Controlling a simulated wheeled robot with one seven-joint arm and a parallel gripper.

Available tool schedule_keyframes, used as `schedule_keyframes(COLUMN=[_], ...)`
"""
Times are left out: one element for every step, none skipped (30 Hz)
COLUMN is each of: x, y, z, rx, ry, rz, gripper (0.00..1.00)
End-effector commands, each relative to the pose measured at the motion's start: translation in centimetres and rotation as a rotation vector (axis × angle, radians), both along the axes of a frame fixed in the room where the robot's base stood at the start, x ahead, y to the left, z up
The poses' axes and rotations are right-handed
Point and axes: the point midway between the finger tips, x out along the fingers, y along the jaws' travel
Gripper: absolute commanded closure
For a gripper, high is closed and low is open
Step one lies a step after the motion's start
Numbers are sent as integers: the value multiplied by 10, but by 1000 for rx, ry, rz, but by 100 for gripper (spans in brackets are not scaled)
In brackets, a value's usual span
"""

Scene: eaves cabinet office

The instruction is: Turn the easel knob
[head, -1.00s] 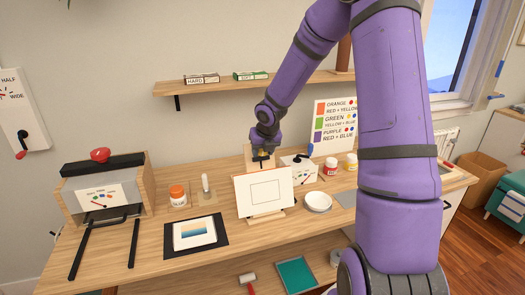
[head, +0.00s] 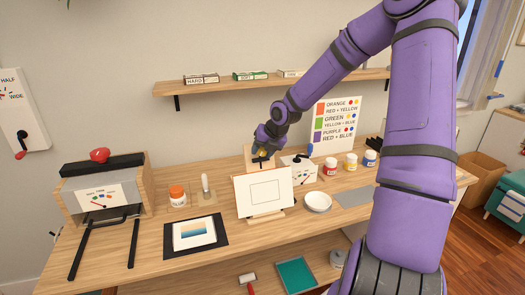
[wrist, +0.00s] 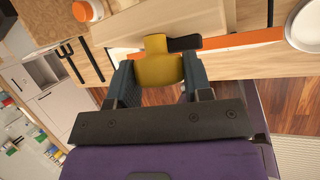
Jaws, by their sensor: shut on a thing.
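The easel (head: 268,217) stands on the wooden workbench and holds a white panel (head: 263,191) with a drawn rectangle. In the head view, my gripper (head: 262,157) is at the top of the easel, just behind the panel. The yellow knob (wrist: 158,68) fills the space between my two dark fingers in the wrist view (wrist: 156,75). My gripper is shut on it. A dark piece (wrist: 184,44) sticks out to the right beside the knob's stem. In the head view the knob shows only as a small yellow patch (head: 262,150), partly hidden by my gripper.
Paint jars (head: 330,167) and a white bowl (head: 318,201) stand right of the easel. A small lever box (head: 299,167) and a colour chart (head: 334,124) are behind. An orange-lidded jar (head: 177,195) stands left. A shelf (head: 270,82) runs above.

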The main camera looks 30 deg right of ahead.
Motion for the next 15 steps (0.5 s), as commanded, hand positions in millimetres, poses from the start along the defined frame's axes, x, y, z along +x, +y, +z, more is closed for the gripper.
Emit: schedule_keyframes(x=[0,0,0,0,0,0,0,0,0,0,0,0,0,0,0], y=[0,0,0,0,0,0,0,0,0,0,0,0,0,0,0], z=[0,0,0,-1,-1,-1,-1,-1,-1,-1,-1,-1,-1,-1,-1], rx=[3,4,5,5,5,5,5,5,6,6,5,5,5,5,5], ry=[0,0,0,0,0,0,0,0,0,0,1,1,1,1,1], rz=[-2,-1,-2,-2,-2,-2,-2,-2,-1,-1,-2,-2,-2,-2,-2], gripper=[78,78,78,78,78,78,78,78,78,78,78,78,78,47,38])
